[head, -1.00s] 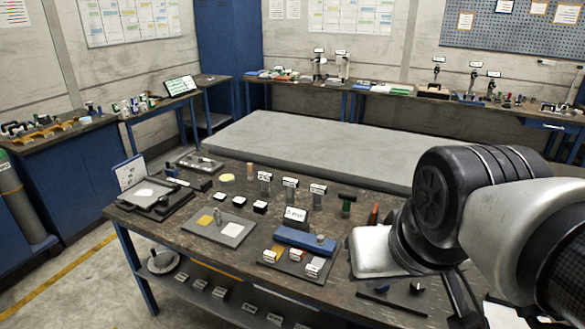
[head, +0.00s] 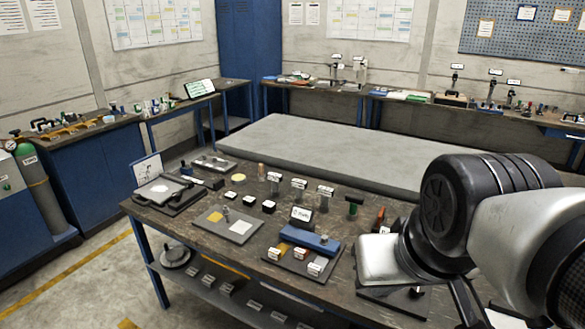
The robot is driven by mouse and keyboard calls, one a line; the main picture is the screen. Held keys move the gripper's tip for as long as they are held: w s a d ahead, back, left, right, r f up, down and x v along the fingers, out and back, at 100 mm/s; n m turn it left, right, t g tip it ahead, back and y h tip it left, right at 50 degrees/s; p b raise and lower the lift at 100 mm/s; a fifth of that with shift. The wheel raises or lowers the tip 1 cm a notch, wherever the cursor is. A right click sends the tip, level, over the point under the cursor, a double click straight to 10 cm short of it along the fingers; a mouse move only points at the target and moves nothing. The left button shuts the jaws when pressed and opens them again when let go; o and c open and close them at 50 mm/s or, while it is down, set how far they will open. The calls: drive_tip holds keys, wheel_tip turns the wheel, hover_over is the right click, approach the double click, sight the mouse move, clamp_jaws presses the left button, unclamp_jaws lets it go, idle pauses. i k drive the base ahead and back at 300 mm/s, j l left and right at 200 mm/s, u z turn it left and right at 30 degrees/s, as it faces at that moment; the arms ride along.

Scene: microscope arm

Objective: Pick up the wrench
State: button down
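I cannot make out a wrench clearly; many tools are small at this distance. The near workbench (head: 200,232) bears several small items, among them a blue block-like tool (head: 310,238) on a dark tray with white labelled blocks. My arm comes in from the right, and its grey and black links cover the right end of this bench. I cannot pick out my gripper's fingers in the head view, so whether it holds anything is hidden.
A grey tray (head: 238,230) and a dark tray with a white pad (head: 160,190) lie on the near bench. A long pale slab (head: 300,145) stands behind it. Benches with tools line the back wall and left side. A gas cylinder (head: 38,190) stands at far left.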

sight(300, 185)
drive_tip(key=i+j+z, duration=0.1)
drive_tip(key=j, duration=0.25)
drive_tip(key=i+j+z, duration=0.1)
drive_tip(key=i+j, duration=0.35)
drive_tip(key=j, duration=0.3)
drive_tip(key=i+j+z, duration=0.15)
drive_tip(key=j, duration=0.25)
drive_tip(key=i+j+z, duration=0.1)
drive_tip(key=j, duration=0.3)
drive_tip(key=i+j+z, duration=0.1)
drive_tip(key=i+j, duration=0.15)
drive_tip(key=j, duration=0.15)
drive_tip(key=i+j, duration=0.1)
drive_tip(key=j, duration=0.3)
drive_tip(key=z, duration=0.05)
